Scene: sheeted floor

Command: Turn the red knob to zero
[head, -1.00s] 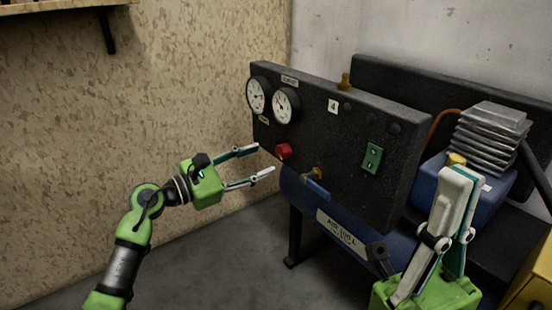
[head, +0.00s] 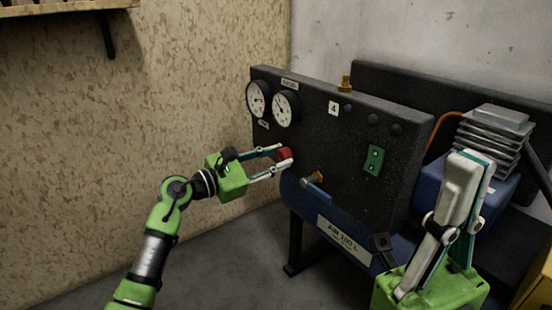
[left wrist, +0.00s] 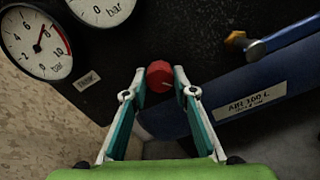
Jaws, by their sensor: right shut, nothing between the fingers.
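The red knob (head: 285,154) sits on the front of the dark panel, below the gauges; it also shows in the left wrist view (left wrist: 160,77). My left gripper (head: 285,156) has one fingertip on each side of the knob. In the left wrist view, its fingertips (left wrist: 159,72) are very close to the knob's sides; I cannot tell whether both touch. A small pale mark shows low on the knob's face. My right gripper (head: 474,160) is shut and empty, pointing up in front of the machine at the right.
Two round gauges (head: 257,98) (head: 285,108) are above the knob. A blue-handled brass valve (head: 316,188) is just right of it. A green switch plate (head: 374,161) is further right. The blue tank (head: 372,238) lies below the panel. Open floor is at lower left.

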